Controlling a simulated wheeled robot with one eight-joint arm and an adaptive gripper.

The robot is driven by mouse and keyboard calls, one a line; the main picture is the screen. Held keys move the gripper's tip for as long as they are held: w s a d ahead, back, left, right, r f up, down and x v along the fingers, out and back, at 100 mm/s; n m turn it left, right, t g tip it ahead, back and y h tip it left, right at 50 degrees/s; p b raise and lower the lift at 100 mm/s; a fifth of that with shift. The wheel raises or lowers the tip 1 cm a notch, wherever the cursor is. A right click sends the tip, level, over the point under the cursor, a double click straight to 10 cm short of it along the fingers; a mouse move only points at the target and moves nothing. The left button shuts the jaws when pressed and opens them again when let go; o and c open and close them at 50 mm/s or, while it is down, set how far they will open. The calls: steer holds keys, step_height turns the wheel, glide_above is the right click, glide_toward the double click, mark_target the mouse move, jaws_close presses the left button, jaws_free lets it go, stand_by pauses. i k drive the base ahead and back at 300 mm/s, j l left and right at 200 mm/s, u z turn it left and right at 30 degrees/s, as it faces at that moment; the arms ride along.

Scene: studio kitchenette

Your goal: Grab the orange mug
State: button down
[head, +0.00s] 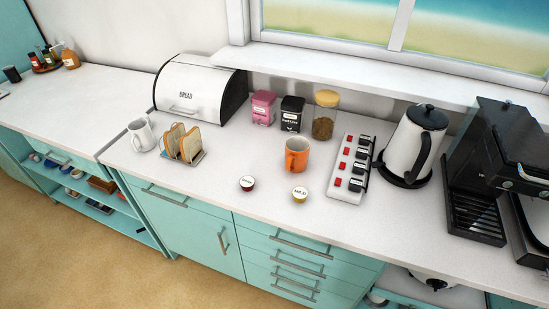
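The orange mug (298,156) stands upright on the white countertop, near the middle of the head view. Its handle appears to face the front left. Two small round pods lie in front of it: a dark red one (247,184) and a yellow one (300,194) with a white label. None of these touch the mug. My gripper is not in view.
Right of the mug is a white power strip (350,168) with red switches, then a kettle (413,145) and a coffee machine (478,190). Behind stand pink (263,107) and black (291,113) canisters and a jar (325,115). Toast rack (184,144) stands left. Counter around the pods is clear.

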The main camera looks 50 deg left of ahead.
mark_target(297, 149)
steer(key=u, duration=1.75)
steer(key=i+j+z, duration=0.45)
steer(key=j, duration=0.25)
steer(key=i+j+z, duration=0.2)
steer(key=j, duration=0.25)
steer(key=i+j+z, duration=0.2)
steer(key=j, duration=0.25)
steer(key=i, duration=0.1)
